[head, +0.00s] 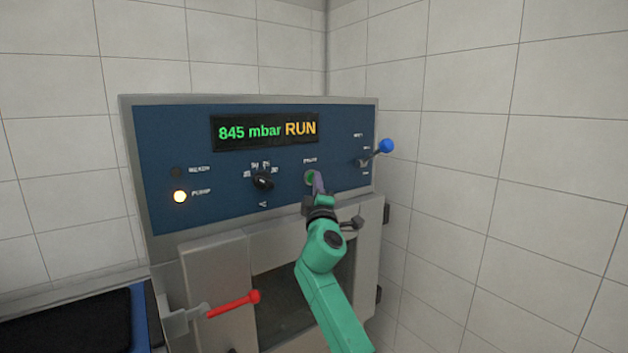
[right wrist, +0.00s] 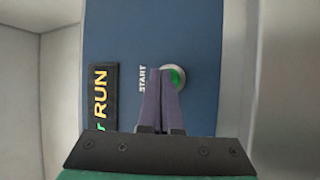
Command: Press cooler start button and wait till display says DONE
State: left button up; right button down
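The cooler (head: 225,165) has a blue panel with a display (head: 265,131) that reads "845 mbar RUN". The green start button (head: 310,178) is below the display, and it also shows in the right wrist view (right wrist: 176,76) beside the label START. My right gripper (head: 317,178) is at the button, with its two purple fingers together and nothing between them. In the right wrist view the fingertips (right wrist: 163,72) overlap the button's left edge; I cannot tell whether they touch it. My left gripper is not in view.
A lit lamp (head: 180,196) is marked PUMP. A black knob (head: 263,182) and a blue-tipped lever (head: 386,146) flank the button. A red-handled latch (head: 254,297) sticks out at the front left of the door. A dark tray (head: 70,325) lies lower left. Tiled walls close the right side.

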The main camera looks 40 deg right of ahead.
jog(key=shift+s, duration=0.1)
jog(key=shift+s+p, duration=0.45)
jog(key=shift+s, duration=0.3)
jog(key=s+p, duration=0.2)
jog(key=s, duration=0.3)
jog(key=shift+a, duration=0.1)
jog(key=shift+f, duration=0.1)
dwell(0.5)
